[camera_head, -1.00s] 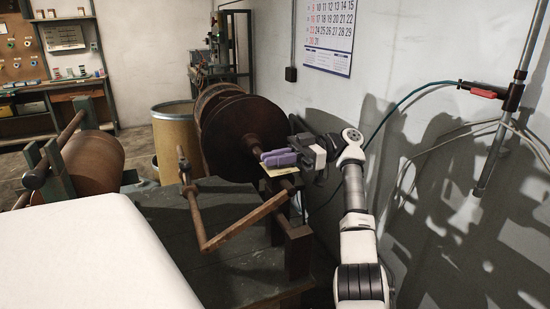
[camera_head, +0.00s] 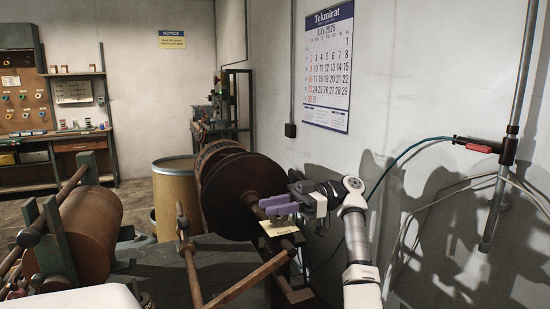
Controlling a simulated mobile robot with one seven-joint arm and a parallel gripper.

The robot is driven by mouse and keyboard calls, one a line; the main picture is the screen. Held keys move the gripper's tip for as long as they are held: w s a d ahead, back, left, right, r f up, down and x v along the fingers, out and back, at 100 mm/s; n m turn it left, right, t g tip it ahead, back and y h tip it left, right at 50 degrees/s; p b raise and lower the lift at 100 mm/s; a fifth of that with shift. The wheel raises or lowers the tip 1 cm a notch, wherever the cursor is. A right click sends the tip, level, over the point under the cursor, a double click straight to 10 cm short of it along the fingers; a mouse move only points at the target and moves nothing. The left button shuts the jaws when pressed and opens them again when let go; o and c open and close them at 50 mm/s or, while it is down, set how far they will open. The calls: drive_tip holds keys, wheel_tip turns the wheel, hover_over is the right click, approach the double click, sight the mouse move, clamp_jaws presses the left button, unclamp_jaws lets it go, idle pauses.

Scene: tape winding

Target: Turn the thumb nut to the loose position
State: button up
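My gripper (camera_head: 268,207), with two purple fingers, is at the near end of the shaft of a large dark brown reel (camera_head: 232,191). It reaches in from the right, just in front of the reel's flat face. I cannot make out the thumb nut; the fingers may hide it, or it is too small to tell. The fingers lie close together in this view, and I cannot tell whether they are open or shut on something. A pale yellow card or plate (camera_head: 277,228) shows just below the fingers.
A wooden bar frame (camera_head: 245,282) crosses in front of the reel. A brown roller (camera_head: 92,228) lies at left. The wall with a calendar (camera_head: 328,65) and a pipe (camera_head: 510,120) with cables is close on the right.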

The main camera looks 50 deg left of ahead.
wheel_tip(320, 180, up, 17)
drive_tip(key=p, duration=0.7)
